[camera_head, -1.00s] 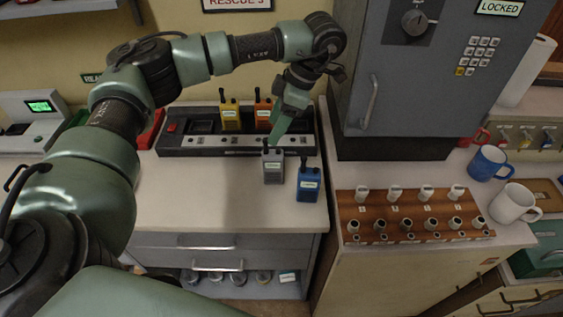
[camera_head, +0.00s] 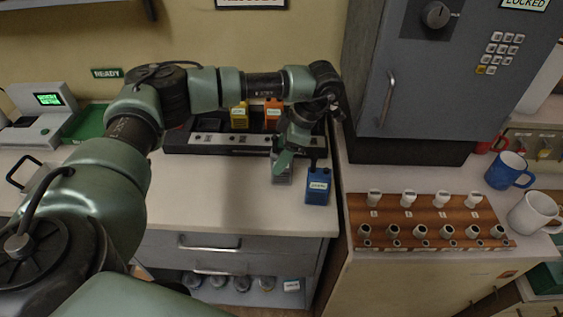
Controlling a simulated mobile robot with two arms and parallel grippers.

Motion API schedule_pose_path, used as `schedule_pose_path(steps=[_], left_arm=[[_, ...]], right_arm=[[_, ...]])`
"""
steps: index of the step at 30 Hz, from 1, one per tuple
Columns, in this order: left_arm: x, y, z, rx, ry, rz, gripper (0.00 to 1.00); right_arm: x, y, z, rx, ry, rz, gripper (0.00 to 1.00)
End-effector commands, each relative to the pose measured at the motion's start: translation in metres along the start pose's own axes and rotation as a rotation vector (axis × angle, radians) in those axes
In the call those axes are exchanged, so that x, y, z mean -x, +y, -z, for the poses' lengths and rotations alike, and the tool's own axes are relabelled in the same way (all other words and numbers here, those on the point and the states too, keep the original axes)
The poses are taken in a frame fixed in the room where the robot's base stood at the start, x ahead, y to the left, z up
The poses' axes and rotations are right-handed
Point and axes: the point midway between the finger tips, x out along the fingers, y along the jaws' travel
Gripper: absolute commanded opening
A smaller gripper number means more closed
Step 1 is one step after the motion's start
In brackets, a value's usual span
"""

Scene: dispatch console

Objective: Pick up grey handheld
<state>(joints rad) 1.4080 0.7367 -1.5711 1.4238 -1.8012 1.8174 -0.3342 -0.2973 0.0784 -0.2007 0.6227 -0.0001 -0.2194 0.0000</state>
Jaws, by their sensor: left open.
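The grey handheld (camera_head: 283,178) stands on the white counter, just left of a blue handheld (camera_head: 318,187). My left gripper (camera_head: 284,163) comes down from above and is at the grey handheld, covering most of it. The jaws are open. I cannot tell whether the fingers sit around the handheld or just in front of it. My right gripper is not in view.
A black charger rack (camera_head: 215,143) behind holds a yellow handheld (camera_head: 239,117) and an orange one (camera_head: 273,115). A grey cabinet (camera_head: 420,100) rises to the right. A wooden peg board (camera_head: 430,217) and mugs lie right.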

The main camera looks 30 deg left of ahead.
Motion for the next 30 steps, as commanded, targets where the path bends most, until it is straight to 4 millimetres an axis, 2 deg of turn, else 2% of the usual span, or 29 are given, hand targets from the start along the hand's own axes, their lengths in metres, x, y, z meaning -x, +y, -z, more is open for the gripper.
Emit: schedule_pose_path(steps=[1, 6, 13, 19, 20, 30], left_arm=[[-0.005, -0.001, 0.001, 0.000, 0.003, 0.003, 0.58], [-0.021, 0.000, 0.000, 0.000, 0.000, 0.000, 0.58], [-0.023, 0.000, 0.000, 0.000, -0.001, -0.001, 0.58], [-0.023, 0.000, 0.000, 0.000, -0.001, -0.001, 0.03], [-0.023, 0.000, 0.000, -0.001, -0.001, 0.000, 0.00], [-0.021, 0.001, 0.000, 0.000, -0.002, -0.001, 0.00]], right_arm=[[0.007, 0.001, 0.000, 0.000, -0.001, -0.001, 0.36], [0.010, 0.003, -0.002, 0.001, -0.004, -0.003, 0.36], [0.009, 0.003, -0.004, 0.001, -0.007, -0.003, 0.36], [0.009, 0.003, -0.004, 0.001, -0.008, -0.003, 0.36], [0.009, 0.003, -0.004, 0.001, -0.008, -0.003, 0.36], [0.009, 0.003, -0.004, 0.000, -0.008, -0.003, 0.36]])
